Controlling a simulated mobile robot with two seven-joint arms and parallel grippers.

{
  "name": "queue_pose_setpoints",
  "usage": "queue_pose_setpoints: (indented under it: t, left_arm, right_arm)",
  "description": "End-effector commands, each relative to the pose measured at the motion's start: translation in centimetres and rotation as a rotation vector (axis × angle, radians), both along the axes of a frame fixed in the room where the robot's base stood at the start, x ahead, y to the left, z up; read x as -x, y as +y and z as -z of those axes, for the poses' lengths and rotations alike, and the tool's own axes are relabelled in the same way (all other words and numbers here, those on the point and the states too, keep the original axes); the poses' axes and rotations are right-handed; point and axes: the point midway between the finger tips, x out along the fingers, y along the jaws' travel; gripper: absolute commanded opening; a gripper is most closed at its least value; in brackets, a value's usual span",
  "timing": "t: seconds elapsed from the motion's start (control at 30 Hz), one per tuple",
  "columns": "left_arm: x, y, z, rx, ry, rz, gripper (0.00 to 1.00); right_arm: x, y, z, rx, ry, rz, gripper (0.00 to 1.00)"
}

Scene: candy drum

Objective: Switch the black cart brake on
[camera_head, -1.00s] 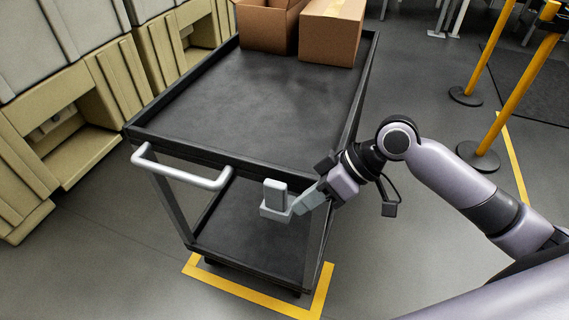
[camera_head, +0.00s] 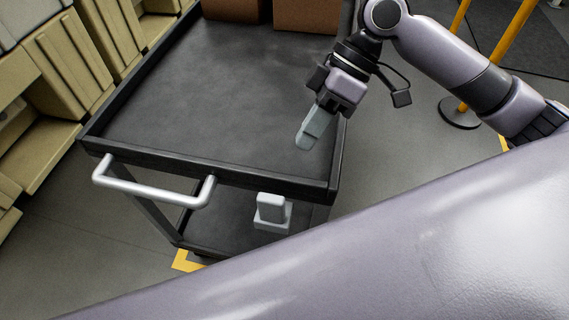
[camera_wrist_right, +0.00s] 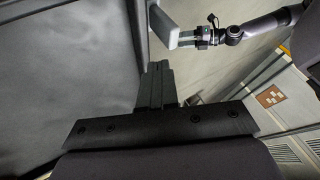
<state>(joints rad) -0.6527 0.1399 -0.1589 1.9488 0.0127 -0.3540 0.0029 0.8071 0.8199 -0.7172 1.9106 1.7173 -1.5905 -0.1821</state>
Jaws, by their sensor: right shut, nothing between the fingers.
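The black cart (camera_head: 215,180) fills the middle of the head view. Its brake, a pale grey block with an upright tab (camera_head: 271,208), sits under the top's front edge, near the right corner. My right gripper (camera_head: 303,142) is shut and empty, above the cart's top near its right edge, apart from the brake. Its dark fingers (camera_wrist_right: 155,87) show closed in the wrist view. There, a pale block, probably the brake, lies beyond the fingers. Another arm's gripper, probably my left gripper (camera_wrist_right: 187,38), appears beside it; whether they touch or its jaws are open is unclear.
A silver handle (camera_head: 155,188) juts from the cart's front left. Brown boxes (camera_head: 305,14) stand at the top's back. Beige cabinets (camera_head: 45,85) line the left; a yellow post (camera_head: 498,55) stands right. My arm covers the lower right. The top's middle is clear.

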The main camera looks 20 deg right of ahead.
Motion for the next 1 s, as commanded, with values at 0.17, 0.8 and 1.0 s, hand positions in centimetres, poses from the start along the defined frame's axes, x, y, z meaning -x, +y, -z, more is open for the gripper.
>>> queue_pose_setpoints:
  t: [0.17,0.8,1.0]
  left_arm:
    - [0.0,0.0,0.0,0.0,0.0,0.0,0.51]
    - [-0.2,0.0,-0.1,0.001,-0.004,0.0,0.51]
    - [-0.2,0.0,-0.1,0.001,-0.005,0.0,0.51]
  right_arm:
    - [0.5,1.2,1.7,-0.001,0.003,-0.003,0.0]
    - [1.8,5.7,7.9,0.001,0.0,-0.001,0.0]
    - [1.8,5.7,7.9,0.0,-0.001,-0.001,0.0]
